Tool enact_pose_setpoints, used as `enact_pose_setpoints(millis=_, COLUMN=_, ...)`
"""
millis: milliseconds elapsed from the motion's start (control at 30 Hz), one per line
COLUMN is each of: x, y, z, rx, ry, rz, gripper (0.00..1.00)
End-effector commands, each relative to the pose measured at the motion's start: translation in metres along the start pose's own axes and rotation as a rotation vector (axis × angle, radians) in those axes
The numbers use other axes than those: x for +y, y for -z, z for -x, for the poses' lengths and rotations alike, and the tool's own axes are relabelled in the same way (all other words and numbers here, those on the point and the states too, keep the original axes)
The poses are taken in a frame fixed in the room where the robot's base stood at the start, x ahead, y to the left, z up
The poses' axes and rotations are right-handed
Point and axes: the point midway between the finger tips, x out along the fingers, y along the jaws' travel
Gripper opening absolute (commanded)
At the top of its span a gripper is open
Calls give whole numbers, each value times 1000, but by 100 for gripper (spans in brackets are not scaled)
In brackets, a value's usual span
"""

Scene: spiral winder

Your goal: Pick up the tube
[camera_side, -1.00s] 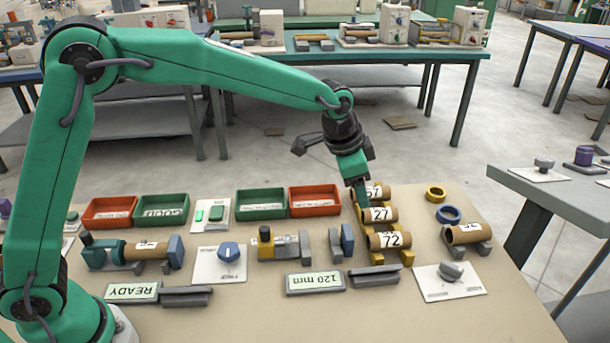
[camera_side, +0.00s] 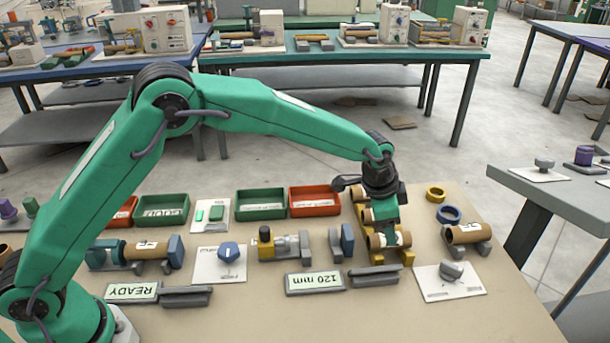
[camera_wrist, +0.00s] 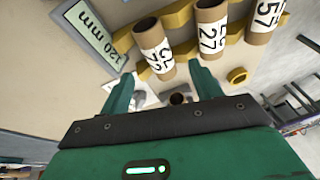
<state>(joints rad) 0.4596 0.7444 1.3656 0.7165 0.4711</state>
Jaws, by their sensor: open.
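Several brown cardboard tubes with white number labels lie side by side on a yellow rack (camera_side: 407,258). The nearest tube, labelled 72 (camera_side: 375,241), is partly hidden by my gripper (camera_side: 387,228), which points down over it. In the wrist view, my gripper (camera_wrist: 161,73) is open, its two green fingers apart. The tube labelled 72 (camera_wrist: 152,45) lies ahead of the gap between them. The tube labelled 27 (camera_wrist: 210,35) is to its right, and the 57 tube (camera_wrist: 264,14) is farther right. Contact between fingers and tube cannot be told.
Another tube (camera_side: 462,233) sits on a grey cradle to the right, near a blue ring (camera_side: 448,214) and yellow ring (camera_side: 436,194). A grey block (camera_side: 375,276) and the 120 mm sign (camera_side: 315,283) stand in front.

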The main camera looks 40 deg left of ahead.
Motion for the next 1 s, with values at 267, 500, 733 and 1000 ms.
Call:
enact_pose_setpoints(millis=267, x=0, y=0, z=-6, rx=0, ry=0, rz=0, gripper=63)
enact_pose_setpoints(millis=500, x=2, y=-2, z=-25, rx=-2, ry=-1, rz=0, gripper=63)
enact_pose_setpoints(millis=733, x=2, y=-2, z=-50, rx=0, ry=-1, rz=1, gripper=63)
enact_pose_setpoints(millis=1000, x=2, y=-2, z=-56, rx=0, ry=0, rz=1, gripper=63)
